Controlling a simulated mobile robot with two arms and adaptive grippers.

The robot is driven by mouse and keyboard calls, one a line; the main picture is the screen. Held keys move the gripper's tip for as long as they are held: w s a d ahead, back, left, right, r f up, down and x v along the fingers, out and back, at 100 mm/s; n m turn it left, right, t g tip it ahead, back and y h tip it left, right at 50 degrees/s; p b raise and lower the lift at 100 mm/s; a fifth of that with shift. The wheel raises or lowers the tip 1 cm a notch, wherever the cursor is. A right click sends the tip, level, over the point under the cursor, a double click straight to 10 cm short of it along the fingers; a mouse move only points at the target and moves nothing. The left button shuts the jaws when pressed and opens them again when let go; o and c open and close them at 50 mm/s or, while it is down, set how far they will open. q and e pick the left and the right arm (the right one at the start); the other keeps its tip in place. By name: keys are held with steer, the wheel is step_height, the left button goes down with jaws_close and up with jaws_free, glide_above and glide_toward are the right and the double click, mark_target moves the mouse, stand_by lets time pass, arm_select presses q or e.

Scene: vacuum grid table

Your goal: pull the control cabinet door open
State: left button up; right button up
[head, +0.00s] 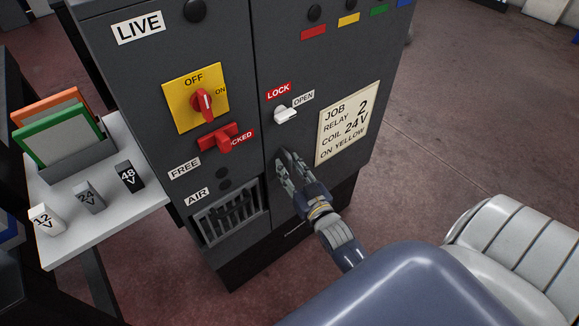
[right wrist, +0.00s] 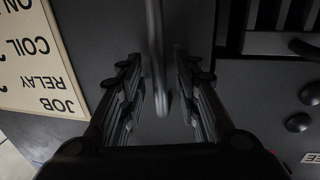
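The dark grey control cabinet (head: 240,60) stands in the middle of the head view. Its right front panel, the door (head: 330,75), looks flush with the left panel along a vertical seam. A white latch (head: 286,114) sits between the LOCK and OPEN labels. My right gripper (head: 284,168) is at the door beside the seam, below the latch. In the right wrist view its fingers (right wrist: 163,95) are open, one on each side of a grey bar handle (right wrist: 156,50), with gaps on both sides. My arm and fingers hide the handle in the head view. My left gripper is not in view.
A red rotary switch (head: 204,103) and a red lever (head: 219,138) stick out left of the seam, above a vent grille (head: 230,218). A white side table (head: 60,240) with voltage-marked blocks stands at left. Floor right of the cabinet is clear.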

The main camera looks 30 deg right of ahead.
steer(key=shift+w, duration=0.2)
steer(key=shift+c, duration=0.2)
jaws_close()
steer(key=shift+s, duration=0.1)
